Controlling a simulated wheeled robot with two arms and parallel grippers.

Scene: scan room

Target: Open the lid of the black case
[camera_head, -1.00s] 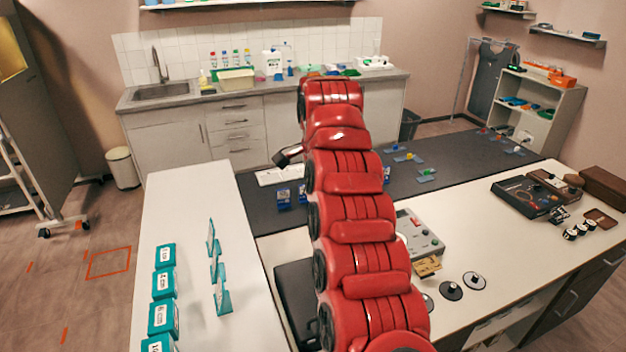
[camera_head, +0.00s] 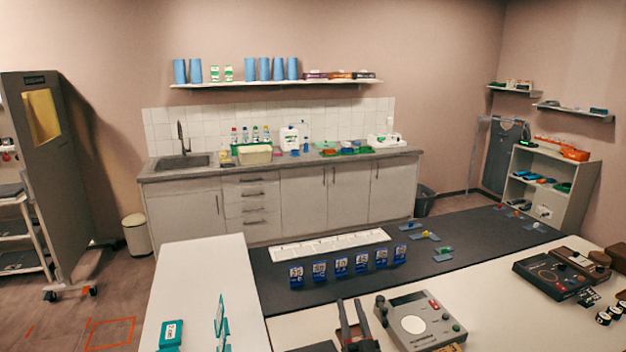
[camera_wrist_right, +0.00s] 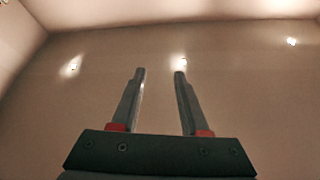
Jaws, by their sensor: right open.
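My right gripper (camera_head: 352,320) stands at the bottom centre of the head view, its fingers pointing upward. It is open and empty; the right wrist view shows its two fingers (camera_wrist_right: 160,95) apart with nothing between them. A dark flat edge (camera_head: 316,347) shows at the bottom of the head view, just left of the gripper. It may be the top of the black case; the rest is cut off by the frame, so I cannot tell how its lid stands. My left gripper is out of view.
A grey control box (camera_head: 418,320) with knobs stands right of the gripper. A black device (camera_head: 551,276) sits further right. Blue numbered stands (camera_head: 341,266) line the dark mat (camera_head: 300,300). The white table (camera_head: 195,285) at left holds teal cards (camera_head: 171,334).

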